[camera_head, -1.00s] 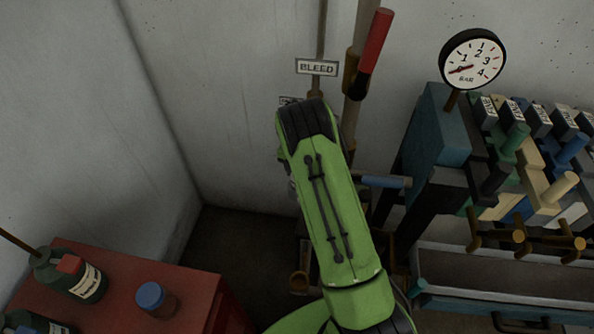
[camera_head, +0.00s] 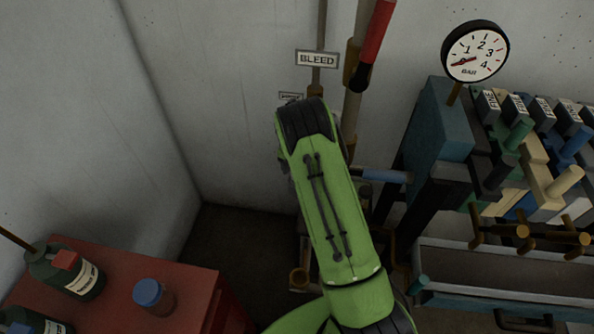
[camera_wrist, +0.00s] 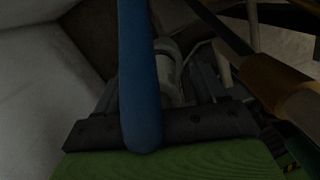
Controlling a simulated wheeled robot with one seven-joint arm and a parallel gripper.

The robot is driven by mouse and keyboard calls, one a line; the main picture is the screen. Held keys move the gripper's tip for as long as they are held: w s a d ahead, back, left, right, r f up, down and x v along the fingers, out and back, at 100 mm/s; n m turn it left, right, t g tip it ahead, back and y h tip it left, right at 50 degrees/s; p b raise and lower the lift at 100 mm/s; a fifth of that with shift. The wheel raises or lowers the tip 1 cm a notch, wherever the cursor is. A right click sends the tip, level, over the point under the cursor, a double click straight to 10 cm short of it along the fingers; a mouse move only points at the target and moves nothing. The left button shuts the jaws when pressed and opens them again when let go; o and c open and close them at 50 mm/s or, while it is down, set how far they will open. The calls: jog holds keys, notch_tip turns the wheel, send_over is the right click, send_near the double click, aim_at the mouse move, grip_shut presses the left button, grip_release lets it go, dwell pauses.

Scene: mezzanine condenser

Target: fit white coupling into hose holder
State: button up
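In the head view my green arm hides my gripper and whatever it faces. In the wrist view my gripper (camera_wrist: 160,100) shows as a dark crossbar with two dark fingers pointing away from the camera. A pale grey-white cylinder, perhaps the white coupling (camera_wrist: 170,68), lies between the fingers, partly behind a blue rod. I cannot tell whether the fingers touch it. I cannot pick out the hose holder for certain; a small brass cup (camera_head: 299,279) shows low beside my arm.
The blue rod (camera_wrist: 139,75) crosses close to the wrist camera; a blue handle (camera_head: 384,177) shows right of my arm. A red-handled lever (camera_head: 374,45) and BLEED sign (camera_head: 317,59) are behind. The valve bank (camera_head: 535,165) stands right, a red cabinet (camera_head: 185,274) left.

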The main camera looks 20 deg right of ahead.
notch_tip(320, 180, up, 16)
jog(key=s+a+p, duration=0.1)
jog(key=shift+a+f+p, duration=0.15)
jog(key=shift+f+p, duration=0.05)
jog(key=shift+p, duration=0.2)
jog(key=shift+f, duration=0.1)
dwell(0.4)
